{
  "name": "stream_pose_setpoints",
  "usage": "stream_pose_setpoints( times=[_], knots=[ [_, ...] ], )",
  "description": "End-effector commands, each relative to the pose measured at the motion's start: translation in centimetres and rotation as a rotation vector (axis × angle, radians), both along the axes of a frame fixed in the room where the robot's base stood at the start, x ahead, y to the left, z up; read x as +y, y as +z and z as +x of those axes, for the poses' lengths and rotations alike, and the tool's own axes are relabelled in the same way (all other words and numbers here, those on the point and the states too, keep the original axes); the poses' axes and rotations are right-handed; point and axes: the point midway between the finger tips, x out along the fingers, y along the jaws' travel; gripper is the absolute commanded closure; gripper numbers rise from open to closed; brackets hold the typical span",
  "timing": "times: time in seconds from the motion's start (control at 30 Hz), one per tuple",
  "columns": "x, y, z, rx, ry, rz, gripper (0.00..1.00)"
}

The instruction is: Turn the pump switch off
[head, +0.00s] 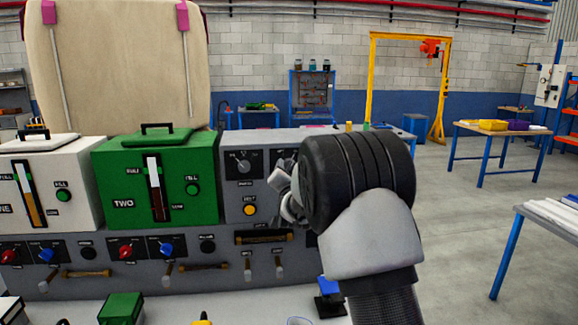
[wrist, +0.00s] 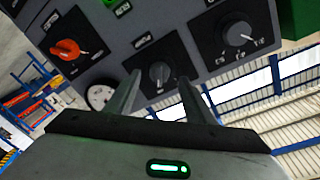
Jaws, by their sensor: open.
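The grey control panel (head: 233,190) stands in front of me with several switches. My gripper (head: 287,200) is at its right part, and my wrist hides much of that area in the head view. In the wrist view my open gripper (wrist: 160,84) has its fingers on either side of a dark rotary knob (wrist: 158,73) on a black plate. I cannot tell whether they touch it.
A green box (head: 140,175) and a white box (head: 45,190) stand left of the panel. Below, a lower panel carries red knobs (head: 125,252), blue knobs (head: 166,249) and levers. A yellow light (head: 249,210) sits near my gripper.

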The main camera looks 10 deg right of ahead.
Motion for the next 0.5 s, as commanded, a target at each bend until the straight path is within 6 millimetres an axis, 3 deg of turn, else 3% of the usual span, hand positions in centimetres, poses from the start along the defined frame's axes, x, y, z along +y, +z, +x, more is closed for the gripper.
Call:
stream_pose_setpoints(
  times=[0.2,0.5],
  knots=[
    [-0.3,0.1,3.0,0.0,0.0,0.0,0.51],
    [-0.4,0.0,3.8,0.0,0.0,0.0,0.51]
  ],
)
